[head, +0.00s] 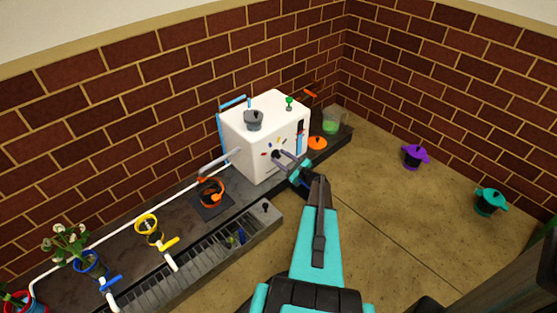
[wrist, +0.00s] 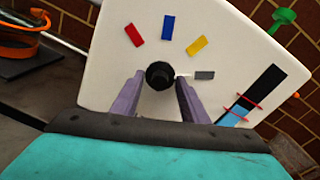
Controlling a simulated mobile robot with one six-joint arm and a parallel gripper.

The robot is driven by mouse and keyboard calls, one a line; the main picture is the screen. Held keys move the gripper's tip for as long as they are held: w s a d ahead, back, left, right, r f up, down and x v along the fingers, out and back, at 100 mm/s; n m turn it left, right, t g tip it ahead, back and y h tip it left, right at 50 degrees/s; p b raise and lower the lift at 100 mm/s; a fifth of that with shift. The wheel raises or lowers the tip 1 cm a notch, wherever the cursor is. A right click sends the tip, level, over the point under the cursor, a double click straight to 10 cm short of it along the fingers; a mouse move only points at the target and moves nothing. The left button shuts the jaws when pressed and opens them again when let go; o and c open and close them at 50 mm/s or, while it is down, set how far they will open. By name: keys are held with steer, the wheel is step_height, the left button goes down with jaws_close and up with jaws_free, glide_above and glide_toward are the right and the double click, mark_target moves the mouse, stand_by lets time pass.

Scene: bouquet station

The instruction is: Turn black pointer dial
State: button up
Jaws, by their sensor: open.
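The black pointer dial (wrist: 159,75) sits on the front face of a white box-shaped machine (head: 262,115). In the wrist view its pale pointer line points right, toward a grey mark (wrist: 204,75). Red (wrist: 133,35), blue (wrist: 168,27) and yellow (wrist: 196,47) marks are arranged in an arc above the dial. My gripper (wrist: 157,98) is open, with one purple finger on each side of the dial. I cannot tell whether the fingers touch it. In the head view the dial (head: 276,154) is small and partly crowded by my gripper (head: 283,159).
A vertical black slot with blue fill and red markers (wrist: 250,97) lies right of the dial. A green knob (head: 289,101) and grey pot (head: 253,120) are on top of the machine. Purple (head: 415,156) and teal (head: 490,201) pots stand on the floor.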

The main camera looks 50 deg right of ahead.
steer(key=s+p, duration=0.2)
steer(key=s, duration=1.1)
steer(key=shift+s+a+r, duration=0.25)
steer(key=shift+s+r, duration=0.05)
steer(key=shift+r, duration=0.05)
